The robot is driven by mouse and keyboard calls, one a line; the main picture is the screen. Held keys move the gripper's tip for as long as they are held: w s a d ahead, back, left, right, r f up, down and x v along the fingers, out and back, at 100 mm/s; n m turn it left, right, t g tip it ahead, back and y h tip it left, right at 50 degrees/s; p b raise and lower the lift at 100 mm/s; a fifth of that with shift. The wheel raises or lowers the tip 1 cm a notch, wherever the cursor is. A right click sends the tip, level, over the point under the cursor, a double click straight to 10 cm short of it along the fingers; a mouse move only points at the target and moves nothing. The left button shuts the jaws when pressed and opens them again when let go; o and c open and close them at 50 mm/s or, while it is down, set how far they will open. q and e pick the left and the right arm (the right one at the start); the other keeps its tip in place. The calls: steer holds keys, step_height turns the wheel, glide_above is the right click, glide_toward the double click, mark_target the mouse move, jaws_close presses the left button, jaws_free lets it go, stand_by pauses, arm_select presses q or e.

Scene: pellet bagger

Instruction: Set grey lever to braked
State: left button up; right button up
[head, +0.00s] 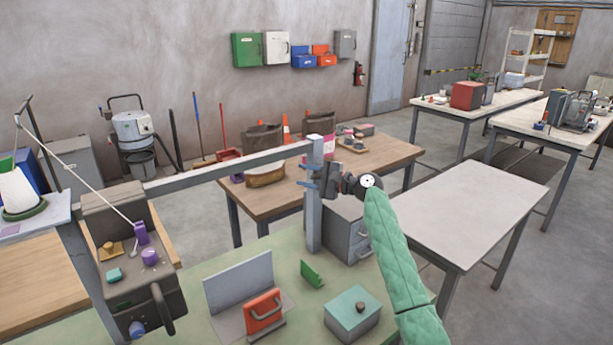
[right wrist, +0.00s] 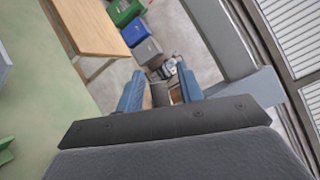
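A dark machine box (head: 100,225) stands at the left in the head view. A dark grey lever (head: 162,308) sits on its lower front and slants slightly. It is the likeliest grey lever, but I cannot read its setting or any marks. My right gripper (head: 308,178) is at the middle of the head view, by the upright grey post, well to the right of and above the lever. In the right wrist view its two blue fingers (right wrist: 160,90) stand apart with nothing between them. The lever does not show there. My left gripper is out of view.
A grey beam (head: 230,166) runs from the machine to the grey post (head: 313,215). The machine also has purple (head: 149,257) and blue (head: 137,328) knobs.

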jaws_close()
